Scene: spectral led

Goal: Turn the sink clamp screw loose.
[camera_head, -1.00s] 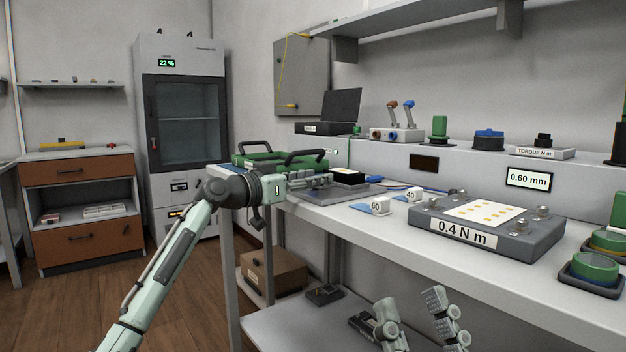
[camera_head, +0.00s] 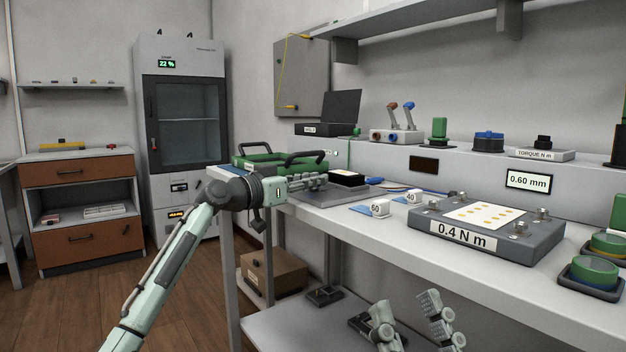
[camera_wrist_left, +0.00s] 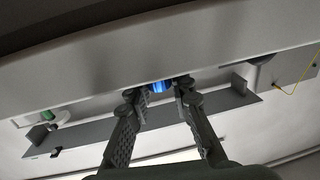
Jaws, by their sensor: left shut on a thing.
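My left gripper (camera_head: 318,181) reaches in from the left at the bench's far end. Its fingertips are beside a black block with a pale top (camera_head: 348,178) on a grey plate (camera_head: 366,191). In the left wrist view the fingers (camera_wrist_left: 157,90) are closed in around a small bright blue part (camera_wrist_left: 157,87), mostly hidden between them. It seems to be the clamp screw, but I cannot make out its shape. In the head view the fingers hide it. My right gripper (camera_head: 408,306) is low at the front of the bench, its fingers apart and empty.
A grey block marked 0.4 N m (camera_head: 488,232) stands at the bench's front right. Small blocks marked 60 (camera_head: 379,208) and 40 (camera_head: 413,196) lie left of it. A green case (camera_head: 270,158) is behind my left gripper.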

